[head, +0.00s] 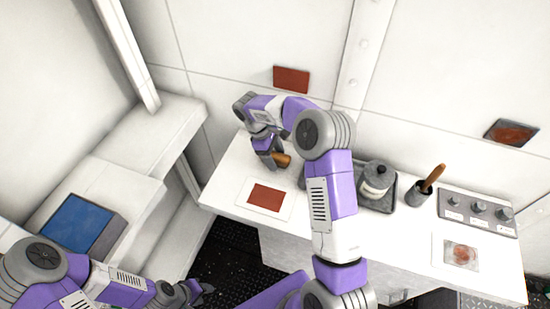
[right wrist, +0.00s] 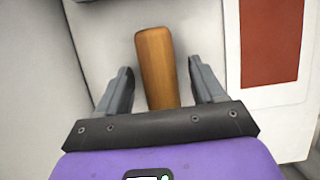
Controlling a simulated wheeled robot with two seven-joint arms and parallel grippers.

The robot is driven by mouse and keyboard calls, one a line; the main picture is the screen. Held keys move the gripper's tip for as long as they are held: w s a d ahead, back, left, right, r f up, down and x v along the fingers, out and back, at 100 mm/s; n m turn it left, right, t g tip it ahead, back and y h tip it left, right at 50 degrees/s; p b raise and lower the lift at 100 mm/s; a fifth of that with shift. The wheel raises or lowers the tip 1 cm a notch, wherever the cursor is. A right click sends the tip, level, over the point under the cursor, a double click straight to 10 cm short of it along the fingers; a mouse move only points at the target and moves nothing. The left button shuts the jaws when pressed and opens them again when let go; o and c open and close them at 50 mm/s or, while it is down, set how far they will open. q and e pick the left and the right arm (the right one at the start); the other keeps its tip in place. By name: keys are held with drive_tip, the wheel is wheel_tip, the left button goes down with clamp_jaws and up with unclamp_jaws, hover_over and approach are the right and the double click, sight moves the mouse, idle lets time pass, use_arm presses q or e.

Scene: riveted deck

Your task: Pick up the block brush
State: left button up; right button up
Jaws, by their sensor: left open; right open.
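The block brush shows as a brown wooden piece (head: 284,160) on the white worktop, partly hidden by my right gripper (head: 270,162). In the right wrist view its rounded wooden part (right wrist: 156,62) lies between the two spread fingers of my right gripper (right wrist: 160,68). There is a gap on both sides, and its lower end is hidden behind the gripper body. My right gripper is open around it, not closed on it. My left gripper (head: 198,291) is open and empty, low in the head view, away from the worktop.
A print with a red rectangle (head: 266,197) lies on the worktop (head: 228,183) near the brush. Farther right are a dark tray with a lidded jar (head: 376,179), a pot (head: 417,194) with a wooden-handled tool, a panel with knobs (head: 478,212) and another print (head: 461,253).

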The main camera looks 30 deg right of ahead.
sight(275, 155)
drive_tip(key=c, duration=1.1)
wheel_tip(275, 155, up, 10)
drive_tip(key=shift+r+p, duration=0.25)
drive_tip(key=shift+p, duration=0.55)
